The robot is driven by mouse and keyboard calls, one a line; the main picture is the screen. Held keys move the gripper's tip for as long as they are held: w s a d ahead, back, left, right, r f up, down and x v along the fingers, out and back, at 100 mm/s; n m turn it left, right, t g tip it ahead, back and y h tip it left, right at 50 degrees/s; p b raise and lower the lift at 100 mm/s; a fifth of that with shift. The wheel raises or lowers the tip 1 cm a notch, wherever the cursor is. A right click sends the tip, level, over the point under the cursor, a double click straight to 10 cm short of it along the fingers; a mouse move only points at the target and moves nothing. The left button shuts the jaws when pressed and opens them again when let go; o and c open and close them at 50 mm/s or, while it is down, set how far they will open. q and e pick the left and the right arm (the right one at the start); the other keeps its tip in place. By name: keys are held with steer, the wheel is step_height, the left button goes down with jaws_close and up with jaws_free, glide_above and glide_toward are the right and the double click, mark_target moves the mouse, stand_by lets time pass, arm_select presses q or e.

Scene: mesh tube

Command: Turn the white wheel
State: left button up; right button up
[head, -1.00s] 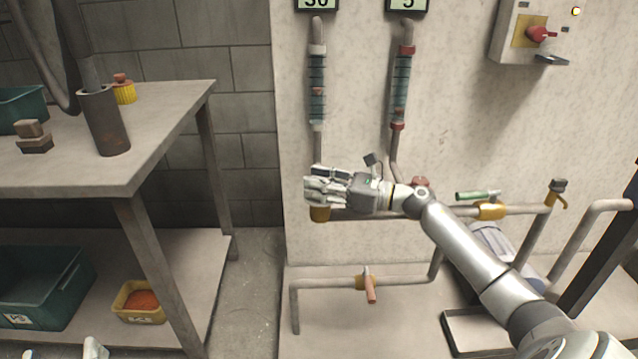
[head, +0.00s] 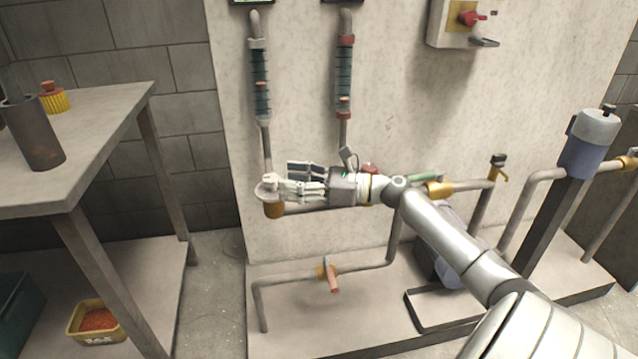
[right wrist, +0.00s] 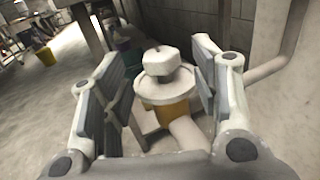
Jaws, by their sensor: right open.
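The white wheel (head: 268,187) sits on a yellow valve body (head: 274,210) at the left end of the middle pipe. In the right wrist view the wheel (right wrist: 163,84) shows as a round disc with a blocky knob on top. My right gripper (head: 287,182) reaches in from the right at the wheel's height. In the right wrist view my right gripper (right wrist: 160,85) is open, with one finger pad on each side of the wheel and gaps visible. Whether a pad touches it I cannot tell. My left gripper is not in view.
Two vertical sight tubes (head: 260,85) run up the wall behind. A lower pipe carries an orange-handled valve (head: 331,276). A green-handled valve (head: 424,178) is behind my right arm. A metal table (head: 95,110) stands left, with open floor (head: 215,290) between.

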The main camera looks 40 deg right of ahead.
steer(key=v, duration=0.6)
steer(key=shift+s, duration=0.15)
